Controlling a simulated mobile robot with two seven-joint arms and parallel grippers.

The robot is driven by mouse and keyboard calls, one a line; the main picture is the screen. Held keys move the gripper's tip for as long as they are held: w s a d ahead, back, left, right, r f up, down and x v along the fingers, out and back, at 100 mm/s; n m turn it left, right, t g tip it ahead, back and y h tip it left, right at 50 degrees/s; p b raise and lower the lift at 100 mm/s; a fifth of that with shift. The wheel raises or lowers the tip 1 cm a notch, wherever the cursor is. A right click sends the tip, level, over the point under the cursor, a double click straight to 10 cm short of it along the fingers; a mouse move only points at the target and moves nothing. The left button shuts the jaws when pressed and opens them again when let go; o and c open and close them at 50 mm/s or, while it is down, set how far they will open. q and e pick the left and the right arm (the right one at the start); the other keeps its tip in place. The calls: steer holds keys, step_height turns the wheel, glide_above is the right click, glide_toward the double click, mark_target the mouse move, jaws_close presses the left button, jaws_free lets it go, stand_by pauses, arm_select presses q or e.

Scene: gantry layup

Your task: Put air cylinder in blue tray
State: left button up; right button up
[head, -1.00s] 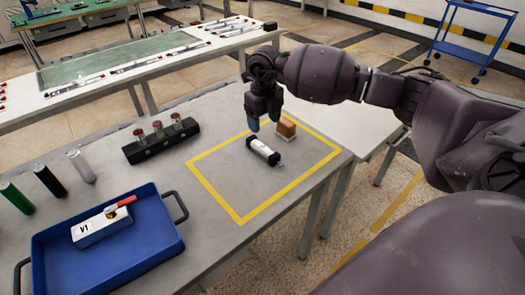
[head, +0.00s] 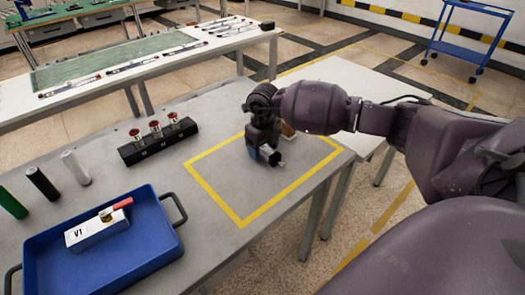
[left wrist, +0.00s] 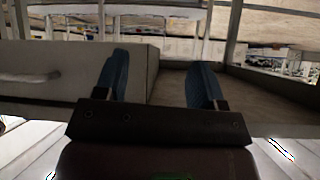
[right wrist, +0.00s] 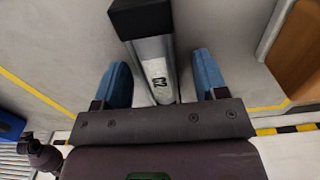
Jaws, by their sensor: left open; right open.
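The air cylinder (right wrist: 155,65) lies inside the yellow outlined square on the grey table, silver with a black end cap and a label. In the right wrist view it sits between the two open blue fingertips of my right gripper (right wrist: 166,85). In the head view my right gripper (head: 262,158) covers most of the cylinder; only its end (head: 277,160) shows. The blue tray (head: 150,250) is at the table's front left and holds a white block marked V1 (head: 98,230) with a red lever. My left gripper (left wrist: 160,85) is open and empty, seen only in the left wrist view.
An orange-brown block (head: 288,130) stands close beside my right gripper. A black block with red knobs (head: 158,143) is behind the tray. Green, black and grey cylinders (head: 42,183) stand at the left. The table between the tray and the yellow square is clear.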

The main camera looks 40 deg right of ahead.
steer(key=shift+r, duration=0.1)
steer(key=shift+c, duration=0.3)
jaws_close()
steer(key=shift+r, duration=0.15)
